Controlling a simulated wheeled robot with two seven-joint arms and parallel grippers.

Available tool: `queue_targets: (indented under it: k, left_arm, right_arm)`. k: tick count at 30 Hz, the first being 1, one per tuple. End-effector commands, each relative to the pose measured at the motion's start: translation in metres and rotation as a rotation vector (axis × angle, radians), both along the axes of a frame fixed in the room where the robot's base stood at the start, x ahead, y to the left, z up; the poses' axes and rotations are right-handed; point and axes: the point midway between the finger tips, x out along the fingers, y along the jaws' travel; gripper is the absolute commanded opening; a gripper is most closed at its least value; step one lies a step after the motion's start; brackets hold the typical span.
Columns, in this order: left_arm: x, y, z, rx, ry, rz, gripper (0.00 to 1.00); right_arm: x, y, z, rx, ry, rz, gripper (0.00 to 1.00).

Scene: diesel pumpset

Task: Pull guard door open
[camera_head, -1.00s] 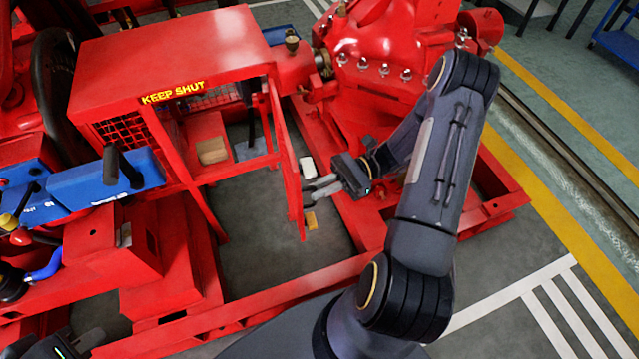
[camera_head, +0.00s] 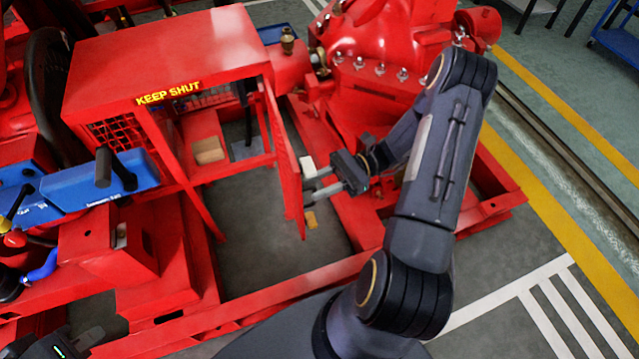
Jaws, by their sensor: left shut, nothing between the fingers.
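The guard door (camera_head: 284,158) is a red panel on the right side of the red guard box (camera_head: 165,62), which is marked "KEEP SHUT". The door stands swung outward, leaving the front of the box open. My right gripper (camera_head: 312,184) is beside the outer side of the door near its free edge. Its two fingers are spread apart and point toward the door; I cannot tell whether they touch it. A small white block (camera_head: 308,166) shows by the upper finger. My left gripper (camera_head: 85,342) is shut at the bottom left corner, partly cut off by the frame.
Inside the guard box is a tan block (camera_head: 208,150). Red base rails (camera_head: 270,290) surround grey floor.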

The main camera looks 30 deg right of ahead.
Motion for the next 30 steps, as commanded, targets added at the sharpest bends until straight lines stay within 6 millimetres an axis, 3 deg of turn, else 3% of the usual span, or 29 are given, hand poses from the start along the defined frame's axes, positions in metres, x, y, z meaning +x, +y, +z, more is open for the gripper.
queue_targets:
  k: [5,18,30]
  left_arm:
    - [0.0,0.0,0.001,0.0,0.0,0.0,0.0]
    - [0.0,0.0,0.006,0.0,0.0,0.0,0.0]
    - [0.0,0.0,0.006,0.0,0.0,0.0,0.0]
  right_arm:
    - [-0.001,-0.007,0.0,0.0,0.001,-0.001,0.32]
    - [-0.005,-0.072,0.0,-0.001,-0.001,-0.001,0.32]
    - [-0.006,-0.078,0.0,0.0,0.0,0.001,0.32]
